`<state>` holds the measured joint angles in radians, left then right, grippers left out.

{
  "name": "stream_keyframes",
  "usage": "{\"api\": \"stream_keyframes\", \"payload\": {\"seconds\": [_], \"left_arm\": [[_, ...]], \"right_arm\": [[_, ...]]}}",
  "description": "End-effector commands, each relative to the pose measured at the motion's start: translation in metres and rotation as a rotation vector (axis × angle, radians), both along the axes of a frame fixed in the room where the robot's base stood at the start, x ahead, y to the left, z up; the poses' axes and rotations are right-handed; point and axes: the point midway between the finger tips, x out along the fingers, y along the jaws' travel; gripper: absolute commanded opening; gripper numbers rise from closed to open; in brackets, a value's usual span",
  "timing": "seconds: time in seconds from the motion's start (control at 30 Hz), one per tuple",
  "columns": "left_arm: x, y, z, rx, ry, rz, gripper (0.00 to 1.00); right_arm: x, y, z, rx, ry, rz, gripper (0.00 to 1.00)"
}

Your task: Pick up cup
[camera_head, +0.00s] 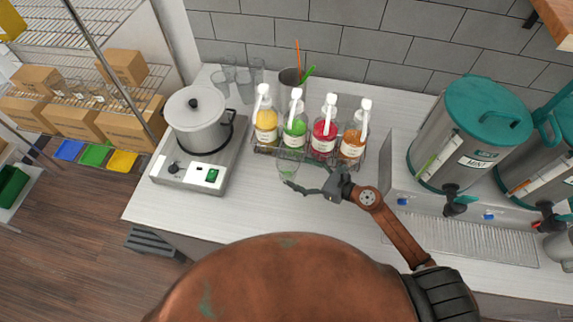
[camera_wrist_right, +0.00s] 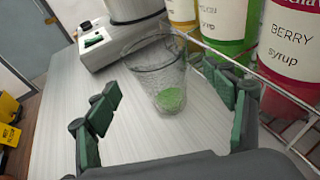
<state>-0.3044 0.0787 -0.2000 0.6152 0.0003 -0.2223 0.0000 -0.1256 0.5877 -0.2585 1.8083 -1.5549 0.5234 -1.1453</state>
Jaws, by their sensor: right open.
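A clear cup (camera_head: 287,166) with some green at its bottom stands on the white counter (camera_head: 240,215), in front of the syrup rack. In the right wrist view the cup (camera_wrist_right: 157,72) is ahead, seen between the two green fingers. My right gripper (camera_head: 303,178) is open and empty just in front and to the right of the cup. In the right wrist view its fingers (camera_wrist_right: 167,95) are spread wide, and I cannot tell whether either touches the cup. My left gripper is not in view.
A rack of syrup bottles (camera_head: 323,138) stands close behind the cup. A pot (camera_head: 198,122) on a hot plate is at left. Clear glasses (camera_head: 240,80) stand at the back. Large teal-lidded dispensers (camera_head: 460,140) are at right. The counter front left of the cup is clear.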

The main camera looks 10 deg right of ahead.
Motion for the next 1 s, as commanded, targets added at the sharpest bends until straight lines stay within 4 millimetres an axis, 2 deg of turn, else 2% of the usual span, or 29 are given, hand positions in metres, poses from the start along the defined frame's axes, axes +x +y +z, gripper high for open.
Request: {"api": "stream_keyframes", "payload": {"seconds": [0.1, 0.2, 0.4, 0.53, 0.73, 1.0], "left_arm": [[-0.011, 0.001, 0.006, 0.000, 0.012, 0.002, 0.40], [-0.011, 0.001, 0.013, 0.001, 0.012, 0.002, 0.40], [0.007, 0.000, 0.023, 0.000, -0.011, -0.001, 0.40], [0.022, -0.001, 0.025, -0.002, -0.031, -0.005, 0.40], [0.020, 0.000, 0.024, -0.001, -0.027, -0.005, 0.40], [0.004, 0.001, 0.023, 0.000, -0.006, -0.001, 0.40]], "right_arm": [[0.009, 0.009, 0.000, 0.002, 0.000, 0.001, 0.76], [0.018, 0.019, 0.000, 0.003, -0.001, 0.001, 0.76], [0.038, 0.037, -0.008, 0.001, -0.001, 0.000, 0.76], [0.042, 0.041, -0.012, -0.001, -0.001, 0.000, 0.76], [0.042, 0.041, -0.013, -0.001, 0.000, 0.000, 0.76], [0.042, 0.041, -0.013, 0.000, 0.000, 0.001, 0.57]]}}
